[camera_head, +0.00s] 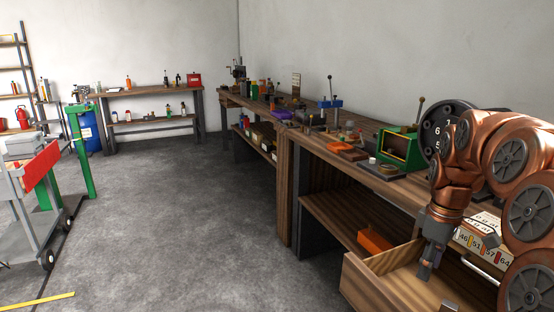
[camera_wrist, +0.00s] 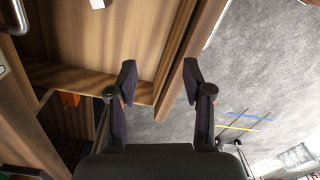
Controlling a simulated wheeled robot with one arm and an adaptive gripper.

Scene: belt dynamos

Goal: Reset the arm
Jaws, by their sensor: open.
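My copper-coloured arm is at the right of the head view, bent downward. My gripper (camera_head: 427,264) hangs over a wooden drawer (camera_head: 353,284) that stands open at the bench's front. In the wrist view my gripper (camera_wrist: 158,85) has its two dark fingers spread apart with nothing between them. The drawer's front board (camera_wrist: 190,50) runs behind the fingers, with the grey floor beyond it. I cannot tell from these views whether a fingertip touches the drawer.
The workbench (camera_head: 330,155) holds a green box-shaped device (camera_head: 400,147) and several tools. An orange bin (camera_head: 374,241) sits on the shelf below. A cart with a red panel (camera_head: 40,168) stands at the left. The grey floor (camera_head: 190,220) between is clear.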

